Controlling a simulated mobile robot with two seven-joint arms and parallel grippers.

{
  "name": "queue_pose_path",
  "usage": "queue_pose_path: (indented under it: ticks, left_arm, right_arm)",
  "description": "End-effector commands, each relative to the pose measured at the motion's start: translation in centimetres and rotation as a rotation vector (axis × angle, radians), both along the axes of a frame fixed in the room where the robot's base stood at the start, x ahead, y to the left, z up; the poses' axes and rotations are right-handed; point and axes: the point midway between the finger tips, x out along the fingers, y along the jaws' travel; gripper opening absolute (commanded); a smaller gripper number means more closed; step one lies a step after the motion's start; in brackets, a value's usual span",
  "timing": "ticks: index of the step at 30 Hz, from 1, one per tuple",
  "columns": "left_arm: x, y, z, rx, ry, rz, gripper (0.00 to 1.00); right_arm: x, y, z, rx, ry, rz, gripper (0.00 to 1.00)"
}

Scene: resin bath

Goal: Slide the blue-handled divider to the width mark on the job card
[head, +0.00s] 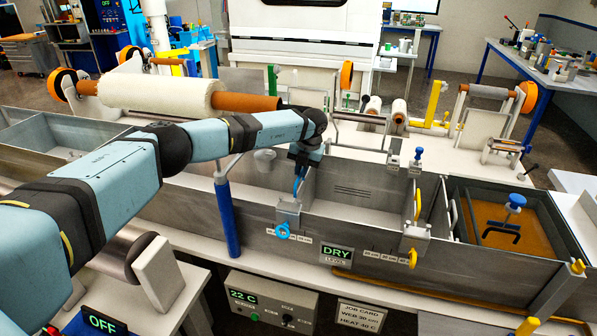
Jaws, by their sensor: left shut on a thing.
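My left gripper (300,176) reaches over the steel bath from the left and is shut on the blue handle (298,187) of a divider. The divider's metal bracket (288,213) sits on the bath's front wall, with a blue ring (282,231) below it. The ring covers part of a row of small cm labels (304,239); I cannot read which mark it is at. The job card (361,315) below reads WEB 30 cm and HEAT 38 C. My right gripper is not in view.
A blue post (227,218) stands left of the blue divider. A compartment at right holds amber liquid (490,216). A control box (272,304) reads 22 C.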

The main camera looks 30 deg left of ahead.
Motion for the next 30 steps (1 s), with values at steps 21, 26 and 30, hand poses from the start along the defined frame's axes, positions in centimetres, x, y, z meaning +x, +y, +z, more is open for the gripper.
queue_pose_path:
  ticks: [21, 26, 30]
  left_arm:
    - [0.2, -0.4, 2.6, 0.000, -0.005, 0.001, 0.36]
    - [0.4, -1.0, 6.1, 0.000, -0.005, 0.001, 0.36]
    - [0.5, -1.6, 9.3, 0.001, -0.005, 0.000, 0.36]
  right_arm:
    - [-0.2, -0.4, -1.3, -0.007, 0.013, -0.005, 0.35]
    - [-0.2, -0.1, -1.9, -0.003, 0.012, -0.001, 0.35]
    - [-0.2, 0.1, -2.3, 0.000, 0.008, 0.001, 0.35]
